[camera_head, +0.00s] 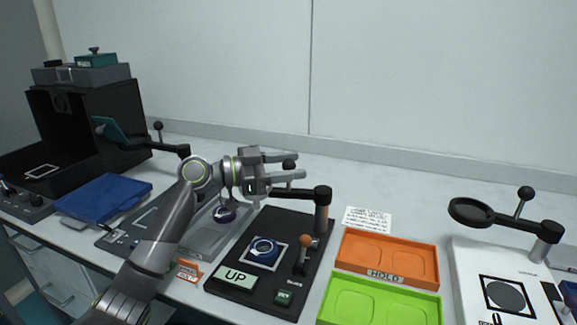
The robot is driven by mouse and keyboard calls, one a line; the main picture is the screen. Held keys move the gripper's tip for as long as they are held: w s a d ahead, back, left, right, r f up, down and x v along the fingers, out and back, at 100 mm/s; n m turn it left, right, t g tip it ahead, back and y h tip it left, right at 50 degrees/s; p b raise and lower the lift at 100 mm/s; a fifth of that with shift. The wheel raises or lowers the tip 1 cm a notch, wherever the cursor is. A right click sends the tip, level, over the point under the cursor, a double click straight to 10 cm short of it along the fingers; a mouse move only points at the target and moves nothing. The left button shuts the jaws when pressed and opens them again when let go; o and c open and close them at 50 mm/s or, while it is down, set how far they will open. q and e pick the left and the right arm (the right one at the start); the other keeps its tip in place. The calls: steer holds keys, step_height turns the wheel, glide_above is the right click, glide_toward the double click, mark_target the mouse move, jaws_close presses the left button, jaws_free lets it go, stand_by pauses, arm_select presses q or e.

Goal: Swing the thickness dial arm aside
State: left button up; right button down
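On the base are a blue round piece on a white square (264,251), an "UP" display (236,276), a green button (284,297) and an orange-topped lever (305,241). My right gripper is not in view.
Orange (434,262) and green (431,311) trays lie right of the base. A magnifier arm (510,219) stands over a white unit farther right. A grey tray (187,242), blue case (103,199) and black box (107,110) lie left. A dark purple-ringed piece (225,213) sits below my gripper.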

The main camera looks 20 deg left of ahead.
arm_select(q)
steer(key=shift+s+a, duration=0.15)
steer(key=shift+a, duration=0.05)
steer(key=b+v, duration=0.2)
steer(key=v, duration=1.5)
steer(key=shift+b, duration=0.3)
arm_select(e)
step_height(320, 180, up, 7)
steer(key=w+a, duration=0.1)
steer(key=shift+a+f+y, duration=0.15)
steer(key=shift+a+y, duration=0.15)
